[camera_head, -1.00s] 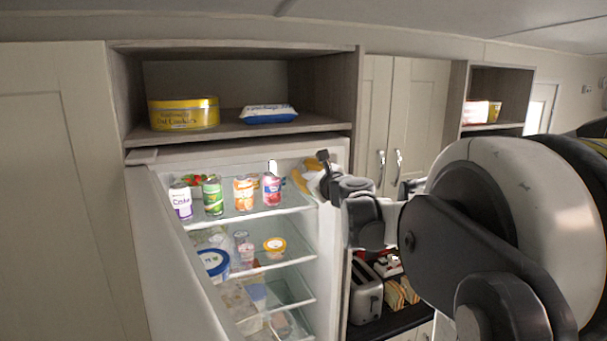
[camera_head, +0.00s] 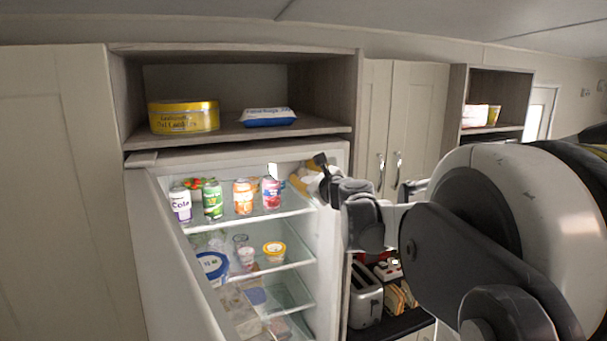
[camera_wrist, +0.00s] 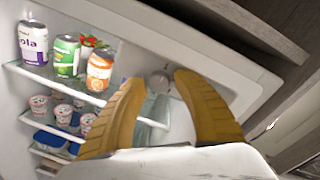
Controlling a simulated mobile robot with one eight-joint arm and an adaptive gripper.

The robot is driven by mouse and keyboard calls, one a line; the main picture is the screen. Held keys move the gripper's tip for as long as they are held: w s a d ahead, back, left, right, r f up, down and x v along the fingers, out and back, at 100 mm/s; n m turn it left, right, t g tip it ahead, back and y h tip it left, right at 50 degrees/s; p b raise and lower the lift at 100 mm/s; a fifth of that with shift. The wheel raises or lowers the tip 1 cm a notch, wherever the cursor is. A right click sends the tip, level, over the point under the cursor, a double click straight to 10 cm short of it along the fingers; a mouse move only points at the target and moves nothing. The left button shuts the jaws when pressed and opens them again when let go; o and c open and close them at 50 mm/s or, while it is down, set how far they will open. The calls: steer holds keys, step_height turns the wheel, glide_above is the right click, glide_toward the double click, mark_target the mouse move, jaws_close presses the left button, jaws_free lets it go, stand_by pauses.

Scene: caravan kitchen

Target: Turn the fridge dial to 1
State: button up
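The fridge dial (camera_wrist: 159,80) is a small round pale knob on the white inner surface of the open fridge (camera_wrist: 215,50). In the wrist view it shows between the tips of my gripper (camera_wrist: 158,78), whose yellow ridged fingers stand apart on either side of it. Nothing is held. I cannot tell whether the fingers touch the dial, and its numbers are too small to read. In the head view, my gripper (camera_head: 303,180) is at the upper right of the fridge interior (camera_head: 325,250), partly hidden by my wrist.
Several cans, including a purple-and-white one (camera_head: 180,204), stand on the top glass shelf left of my gripper. Tubs fill lower shelves. The open fridge door (camera_head: 175,265) is at left. A wooden shelf (camera_head: 240,131) sits above; a toaster (camera_head: 366,295) stands at right.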

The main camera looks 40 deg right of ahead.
steer(key=v, duration=1.2)
steer(key=shift+f, duration=0.1)
